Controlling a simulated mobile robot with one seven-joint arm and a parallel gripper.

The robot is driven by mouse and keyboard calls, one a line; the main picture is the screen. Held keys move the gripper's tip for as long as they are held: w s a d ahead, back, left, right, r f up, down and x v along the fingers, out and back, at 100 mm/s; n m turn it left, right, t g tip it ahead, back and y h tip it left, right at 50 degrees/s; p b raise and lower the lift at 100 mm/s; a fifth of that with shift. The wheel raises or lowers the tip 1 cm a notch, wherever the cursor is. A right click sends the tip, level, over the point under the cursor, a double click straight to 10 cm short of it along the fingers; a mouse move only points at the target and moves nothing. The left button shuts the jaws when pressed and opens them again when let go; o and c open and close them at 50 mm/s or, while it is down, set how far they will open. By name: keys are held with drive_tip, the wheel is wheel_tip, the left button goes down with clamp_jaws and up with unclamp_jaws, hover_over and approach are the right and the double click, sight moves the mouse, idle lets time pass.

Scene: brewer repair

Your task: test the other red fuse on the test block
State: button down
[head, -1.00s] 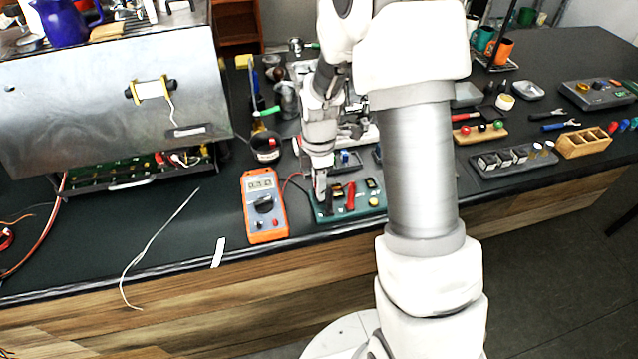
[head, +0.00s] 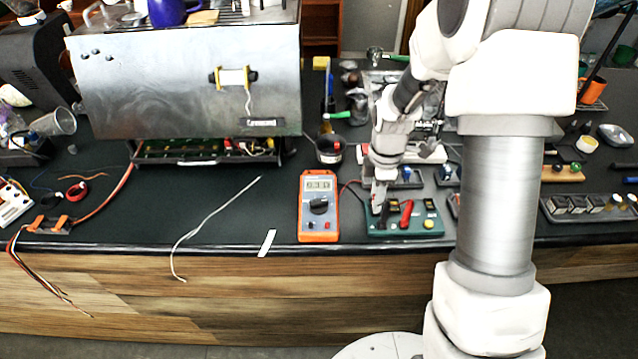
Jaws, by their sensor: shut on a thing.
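The green test block (head: 416,229) lies at the bench's front edge, right of the orange multimeter (head: 319,229). A red handle-shaped piece (head: 407,213) stands on the block, with a dark piece (head: 385,213) left of it. My gripper (head: 378,204) points down over the block's left end. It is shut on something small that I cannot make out. I cannot pick out a red fuse; one may be hidden at the fingers. The meter display is lit but too small to read surely.
The metal brewer (head: 185,85) with an open lower tray stands at back left. A black cup (head: 329,149) stands behind the meter. A white wire (head: 215,215) and loose coloured wires lie on the left. Open bench lies between them. My arm hides part of the right side.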

drive_tip(key=shift+r, duration=0.15)
drive_tip(key=shift+r+p, duration=1.7)
drive_tip(key=shift+r, duration=0.7)
